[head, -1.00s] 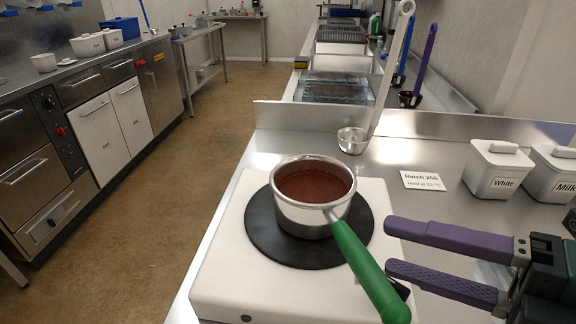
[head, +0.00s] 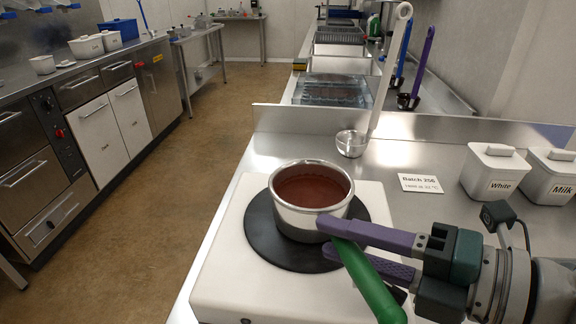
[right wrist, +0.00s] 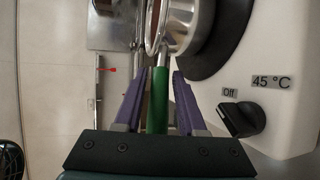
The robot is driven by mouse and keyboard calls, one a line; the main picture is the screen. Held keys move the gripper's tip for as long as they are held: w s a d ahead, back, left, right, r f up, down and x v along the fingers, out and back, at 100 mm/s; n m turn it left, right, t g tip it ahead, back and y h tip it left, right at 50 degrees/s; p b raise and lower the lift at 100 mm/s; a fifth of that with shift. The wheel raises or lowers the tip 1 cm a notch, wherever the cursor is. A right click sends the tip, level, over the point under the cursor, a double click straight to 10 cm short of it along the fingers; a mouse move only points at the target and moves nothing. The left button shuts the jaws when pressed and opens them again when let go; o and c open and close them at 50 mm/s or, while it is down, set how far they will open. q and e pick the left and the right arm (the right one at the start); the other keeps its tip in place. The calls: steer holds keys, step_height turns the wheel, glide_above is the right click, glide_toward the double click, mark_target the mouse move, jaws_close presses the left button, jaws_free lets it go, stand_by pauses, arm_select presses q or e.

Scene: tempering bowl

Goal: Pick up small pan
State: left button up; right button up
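The small pan (head: 284,216) is steel with a green handle (head: 372,284) and holds a dark reddish-brown content. It stands upright on the black round plate of the white warmer, its handle pointing toward the front right. My right gripper (head: 335,240) is at the handle near the pan's wall, one purple finger above and one below it in the head view. In the right wrist view the green handle (right wrist: 158,100) lies between the two spread purple fingers (right wrist: 158,85), with gaps on both sides. My left gripper is not in view.
The white warmer (head: 222,283) has a knob (right wrist: 240,119) and a "45 °C" label. A batch card (head: 421,183) and white lidded tubs (head: 494,172) are to the right. Steel counter lies between them.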

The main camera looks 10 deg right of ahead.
jaws_close()
stand_by(1.0)
